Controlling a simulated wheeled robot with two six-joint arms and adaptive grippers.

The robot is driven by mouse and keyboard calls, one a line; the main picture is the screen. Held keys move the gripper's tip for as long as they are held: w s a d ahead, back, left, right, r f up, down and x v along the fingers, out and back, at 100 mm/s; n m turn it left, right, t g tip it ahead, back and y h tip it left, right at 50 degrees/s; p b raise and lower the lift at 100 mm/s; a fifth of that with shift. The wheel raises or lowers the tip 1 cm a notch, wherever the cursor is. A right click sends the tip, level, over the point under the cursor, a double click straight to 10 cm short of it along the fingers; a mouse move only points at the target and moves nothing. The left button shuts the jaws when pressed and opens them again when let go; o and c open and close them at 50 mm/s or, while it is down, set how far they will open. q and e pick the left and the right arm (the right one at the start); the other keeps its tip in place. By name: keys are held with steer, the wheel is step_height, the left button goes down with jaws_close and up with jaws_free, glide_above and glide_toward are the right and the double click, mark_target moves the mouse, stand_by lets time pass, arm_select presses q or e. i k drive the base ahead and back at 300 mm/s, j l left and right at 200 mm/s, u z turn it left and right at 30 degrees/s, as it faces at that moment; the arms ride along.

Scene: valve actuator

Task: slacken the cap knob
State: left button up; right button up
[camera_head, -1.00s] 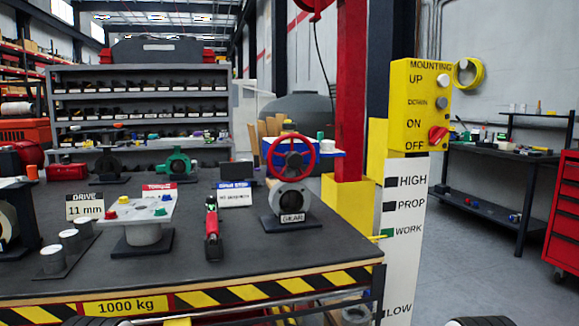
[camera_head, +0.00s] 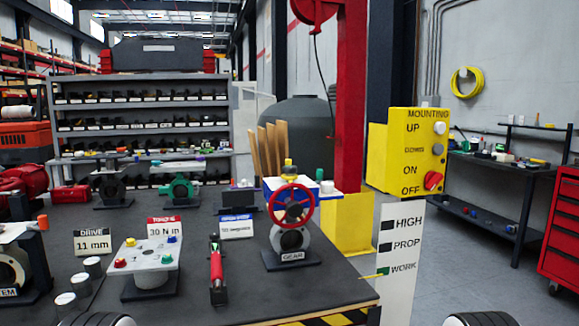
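A valve unit with a red handwheel (camera_head: 293,204) stands upright on the bench, on a black base with a plate reading "GEAR" (camera_head: 293,256). A small panel on a stand (camera_head: 150,254) carries red, yellow, green and blue knobs. A red-handled tool (camera_head: 216,268) stands or lies between the panel and the valve. Only rounded white and black parts of my arms show at the bottom edge. Neither gripper's fingers are in view, and nothing touches the valve.
The dark bench (camera_head: 335,285) has free room in front of the valve. Signs reading "11 mm" (camera_head: 93,243) and "30 N m" (camera_head: 164,231) stand on it. Several short cylinders are at left. A yellow control box (camera_head: 408,150) and red post (camera_head: 352,100) stand at right.

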mark_target(288, 170)
steer(key=i+j+z, duration=0.2)
steer(key=z, duration=0.15)
steer(key=i+j+z, duration=0.25)
steer(key=z, duration=0.15)
